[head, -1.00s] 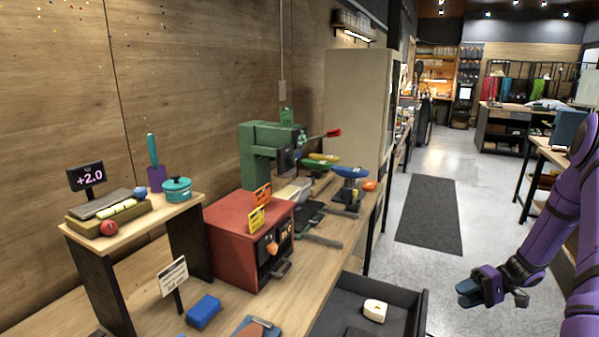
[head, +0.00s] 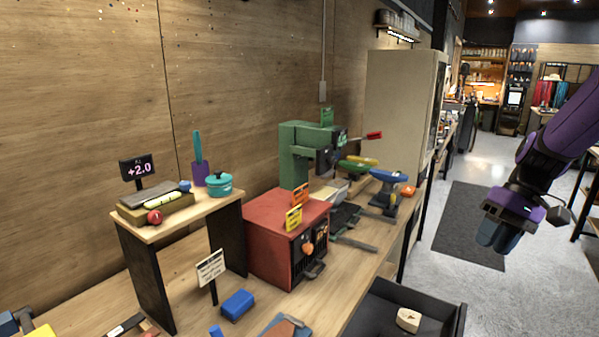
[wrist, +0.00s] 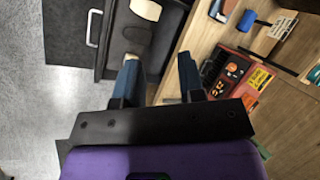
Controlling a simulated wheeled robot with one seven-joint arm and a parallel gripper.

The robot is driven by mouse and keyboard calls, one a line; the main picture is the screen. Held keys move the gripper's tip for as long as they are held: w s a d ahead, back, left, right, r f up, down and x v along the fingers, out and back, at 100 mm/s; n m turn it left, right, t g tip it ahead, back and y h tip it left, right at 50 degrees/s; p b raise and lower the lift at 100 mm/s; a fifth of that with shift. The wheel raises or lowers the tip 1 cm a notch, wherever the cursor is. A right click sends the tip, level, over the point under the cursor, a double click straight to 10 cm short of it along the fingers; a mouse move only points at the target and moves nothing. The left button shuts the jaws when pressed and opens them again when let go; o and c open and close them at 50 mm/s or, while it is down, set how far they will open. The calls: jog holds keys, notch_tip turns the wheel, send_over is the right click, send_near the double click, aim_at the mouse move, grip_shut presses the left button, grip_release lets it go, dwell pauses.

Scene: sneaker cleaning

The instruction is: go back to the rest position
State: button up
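My gripper (head: 498,236) is at the right of the head view, held in the air over the floor, to the right of the bench and apart from it. In the wrist view my gripper (wrist: 158,78) shows its two blue fingers spread, with nothing between them. The fingers point toward the open drawer and the bench edge below. My purple arm reaches in from the upper right of the head view.
A dark open drawer (head: 452,318) holding a pale block (head: 408,320) juts from the bench. On the bench (head: 352,290) stand a red box (head: 272,235), a green machine (head: 296,150), a small shelf (head: 150,232) and a blue block (head: 238,305). A dark mat (head: 462,220) lies on clear floor.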

jog(key=s+a+r+t+h, duration=0.2)
jog(key=s+a+r+t, duration=0.1)
jog(key=s+r, duration=0.3)
jog(key=s+a+r+t+h, duration=0.3)
jog(key=s+a+r, duration=0.3)
jog(key=s, duration=0.4)
jog(key=shift+s+t, duration=0.35)
jog(key=shift+t, duration=0.15)
